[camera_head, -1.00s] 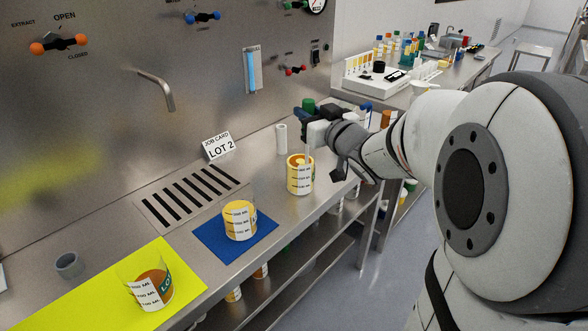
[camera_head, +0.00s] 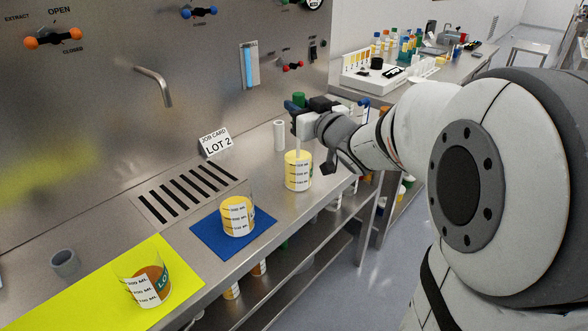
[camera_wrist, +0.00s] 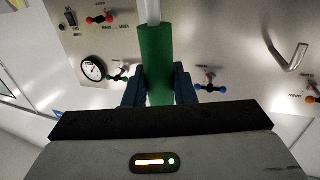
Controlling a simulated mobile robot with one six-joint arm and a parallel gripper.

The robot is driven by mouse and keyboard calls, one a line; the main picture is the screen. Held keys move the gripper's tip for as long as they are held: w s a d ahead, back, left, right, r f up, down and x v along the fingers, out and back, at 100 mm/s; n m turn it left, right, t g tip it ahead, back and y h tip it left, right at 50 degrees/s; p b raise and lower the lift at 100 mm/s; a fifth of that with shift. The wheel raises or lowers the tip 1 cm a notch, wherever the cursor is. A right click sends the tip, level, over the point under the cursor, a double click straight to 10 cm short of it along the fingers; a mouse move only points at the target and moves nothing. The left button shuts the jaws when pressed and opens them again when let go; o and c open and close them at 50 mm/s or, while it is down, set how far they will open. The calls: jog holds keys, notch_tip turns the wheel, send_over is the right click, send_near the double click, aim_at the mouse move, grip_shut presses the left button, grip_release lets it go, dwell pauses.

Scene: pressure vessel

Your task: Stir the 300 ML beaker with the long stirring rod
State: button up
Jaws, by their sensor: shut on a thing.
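My gripper (camera_head: 298,108) is shut on the green handle of the stirring rod (camera_wrist: 157,62). The handle's green top also shows in the head view (camera_head: 299,98). The pale rod shaft (camera_head: 297,143) runs down from the gripper into a beaker (camera_head: 298,172) with yellow contents, near the counter's right end. The rod's lower end is hidden inside. A second beaker (camera_head: 237,216) with yellow contents stands on a blue mat. A third (camera_head: 149,288), with orange-brown contents, stands on a yellow mat. Graduation marks show on the beakers, but their sizes are hard to read.
A white upright cylinder (camera_head: 279,136) stands just behind the rod's beaker. A LOT 2 card (camera_head: 215,142) and slotted drain (camera_head: 187,191) lie to the left. A grey cup (camera_head: 65,263) is far left. A bent spout (camera_head: 156,84) juts from the back wall.

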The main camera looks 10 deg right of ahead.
notch_tip(320, 180, up, 13)
jog(key=p, duration=1.1)
jog(key=shift+r, duration=0.2)
